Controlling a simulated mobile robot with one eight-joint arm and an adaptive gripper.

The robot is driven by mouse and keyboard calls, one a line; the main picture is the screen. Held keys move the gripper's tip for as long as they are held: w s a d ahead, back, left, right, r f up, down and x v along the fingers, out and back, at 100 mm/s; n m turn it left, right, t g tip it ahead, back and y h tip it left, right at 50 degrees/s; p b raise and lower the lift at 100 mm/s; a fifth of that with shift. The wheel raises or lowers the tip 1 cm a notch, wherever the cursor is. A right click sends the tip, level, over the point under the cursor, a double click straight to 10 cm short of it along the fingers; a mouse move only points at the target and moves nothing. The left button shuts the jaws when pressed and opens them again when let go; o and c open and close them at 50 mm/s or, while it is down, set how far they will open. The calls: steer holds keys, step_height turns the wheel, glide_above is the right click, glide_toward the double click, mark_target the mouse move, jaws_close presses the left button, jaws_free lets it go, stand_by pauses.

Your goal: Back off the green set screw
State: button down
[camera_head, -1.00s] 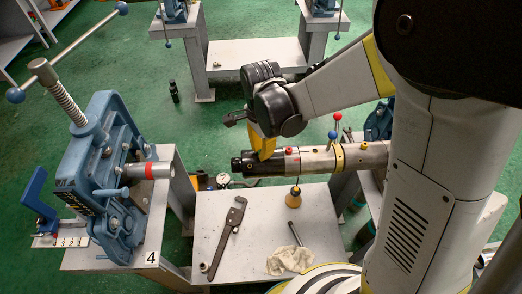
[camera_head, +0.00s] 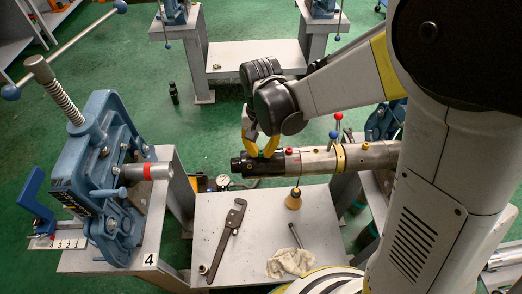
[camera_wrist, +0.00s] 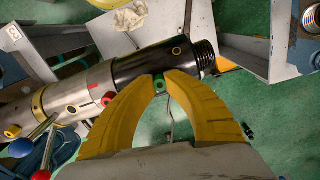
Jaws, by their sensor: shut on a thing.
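The green set screw (camera_head: 261,153) stands on the black end section of the pipe (camera_head: 262,165). In the wrist view the green screw (camera_wrist: 159,85) shows between my two yellow fingertips. My gripper (camera_head: 259,149) reaches down from above the pipe and is shut on the green set screw, one finger on each side. My gripper also fills the lower middle of the wrist view (camera_wrist: 159,80). A red screw (camera_head: 289,151) sits farther right on the pipe. The fingers partly hide the green screw's sides.
A blue vise (camera_head: 95,165) with a long handle stands left on bench 4. Lever handles with red and blue knobs rise near the pipe.

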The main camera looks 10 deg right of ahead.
steer(key=n, duration=0.5)
steer(key=shift+n, duration=0.3)
steer(key=n, duration=0.6)
steer(key=shift+b, duration=0.35)
steer(key=n, duration=0.5)
steer(key=shift+n, duration=0.4)
steer(key=n, duration=0.6)
steer(key=c, duration=1.4)
jaws_free()
steer(key=shift+o, duration=0.2)
